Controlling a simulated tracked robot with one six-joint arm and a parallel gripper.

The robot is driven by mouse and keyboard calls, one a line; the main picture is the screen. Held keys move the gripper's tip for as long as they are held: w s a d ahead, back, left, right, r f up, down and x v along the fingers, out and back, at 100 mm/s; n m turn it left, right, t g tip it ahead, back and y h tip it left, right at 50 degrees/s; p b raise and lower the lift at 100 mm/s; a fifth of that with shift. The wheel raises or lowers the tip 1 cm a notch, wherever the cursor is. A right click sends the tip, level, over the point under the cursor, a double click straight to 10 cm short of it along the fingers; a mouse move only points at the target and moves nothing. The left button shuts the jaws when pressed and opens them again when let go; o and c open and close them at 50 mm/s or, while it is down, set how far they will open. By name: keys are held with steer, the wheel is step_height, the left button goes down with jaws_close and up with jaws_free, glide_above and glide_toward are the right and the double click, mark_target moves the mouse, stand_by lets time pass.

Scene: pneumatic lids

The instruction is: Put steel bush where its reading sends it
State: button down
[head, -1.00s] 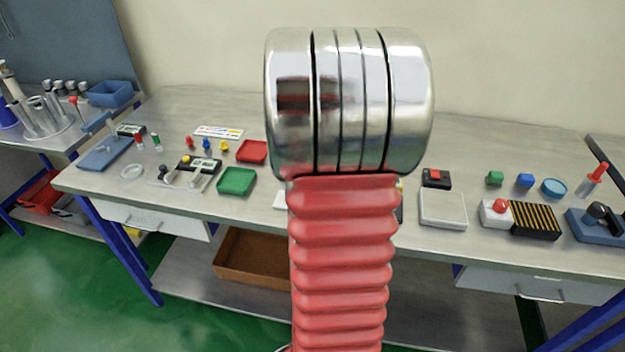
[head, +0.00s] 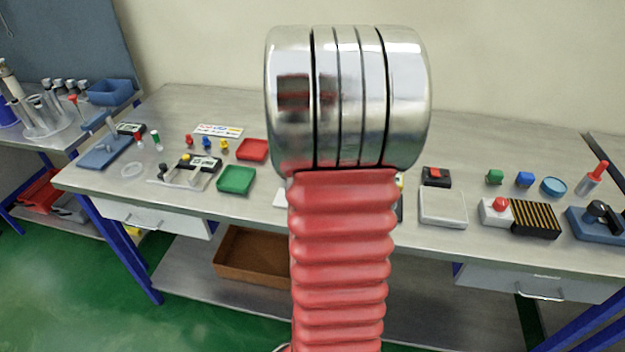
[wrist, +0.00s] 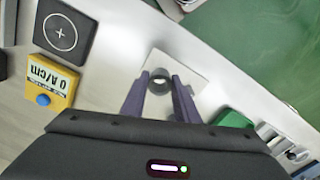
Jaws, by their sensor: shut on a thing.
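The steel bush (wrist: 160,84) is a small grey ring with a bright centre, seen in the wrist view. My gripper (wrist: 161,82) is shut on it, one purple finger on each side. A white plate (wrist: 187,62) lies beneath the bush; the gap between them cannot be told. In the head view my arm hides the gripper and bush. A green tray (head: 236,180) and a red tray (head: 252,149) stand left of my arm.
Right of my arm are a pale square plate (head: 443,207), a black box with a red switch (head: 436,177) and a black-and-yellow striped block (head: 535,219). A small device with a display (head: 205,163) stands near the green tray.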

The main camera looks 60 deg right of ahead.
steer(key=shift+f, duration=1.8)
stand_by(1.8)
steer(key=c, duration=0.9)
jaws_free()
steer(key=shift+r, duration=0.15)
steer(key=shift+r, duration=3.4)
